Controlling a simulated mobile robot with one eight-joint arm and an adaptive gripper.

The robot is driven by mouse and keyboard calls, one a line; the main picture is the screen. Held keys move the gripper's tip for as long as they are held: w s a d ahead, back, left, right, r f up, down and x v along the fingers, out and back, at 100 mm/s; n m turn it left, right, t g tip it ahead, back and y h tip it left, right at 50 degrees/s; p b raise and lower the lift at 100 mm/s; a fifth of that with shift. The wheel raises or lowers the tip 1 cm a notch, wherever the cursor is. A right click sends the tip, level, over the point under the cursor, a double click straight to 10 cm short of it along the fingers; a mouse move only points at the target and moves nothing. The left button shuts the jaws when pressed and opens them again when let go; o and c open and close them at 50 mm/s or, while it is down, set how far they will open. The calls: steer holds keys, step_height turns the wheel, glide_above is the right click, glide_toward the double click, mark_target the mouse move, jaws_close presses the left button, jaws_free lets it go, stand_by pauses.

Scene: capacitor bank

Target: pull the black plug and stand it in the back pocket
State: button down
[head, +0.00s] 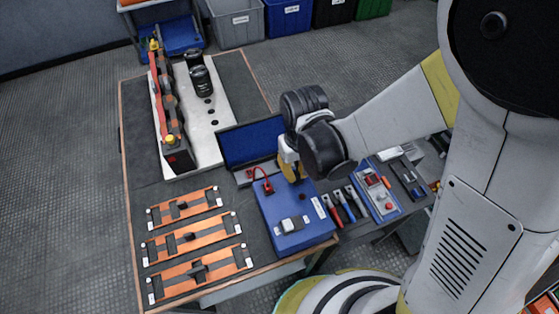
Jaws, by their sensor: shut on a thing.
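My gripper (291,172) points down over the back part of a blue box (284,208) on the workbench. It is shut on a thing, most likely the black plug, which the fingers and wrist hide. I cannot tell whether the plug is still seated or lifted clear. A small dark round spot (302,196) shows on the box top, just in front of the fingers. A red lead (265,181) stands at the box's back left. I cannot make out the back pocket for certain.
An open blue-lined case (250,145) stands behind the box. Hand tools (345,206) and a blue tray (375,190) lie to the right. Orange frames (185,206) lie at front left. A white panel (222,122) with black cylinders (201,80) and dark holes is at back left.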

steer(key=shift+f+b, duration=0.75)
steer(key=shift+b, duration=0.1)
stand_by(0.7)
steer(key=c, duration=1.5)
jaws_free()
steer(key=shift+o, duration=0.2)
step_height(320, 180, up, 12)
steer(key=shift+f, duration=0.2)
steer(key=shift+d+r, duration=0.2)
steer(key=shift+r, duration=0.1)
steer(key=s+d+r+m+t, duration=0.1)
steer(key=d+r+m+t, duration=0.1)
steer(key=d, duration=0.6)
steer(key=s+d+r+m+t, duration=0.1)
steer(key=d+r+m+t, duration=0.2)
steer(key=d, duration=0.6)
step_height(320, 180, up, 3)
steer(key=shift+s+r+t, duration=0.1)
steer(key=shift+s+t, duration=0.1)
steer(key=shift+t, duration=0.9)
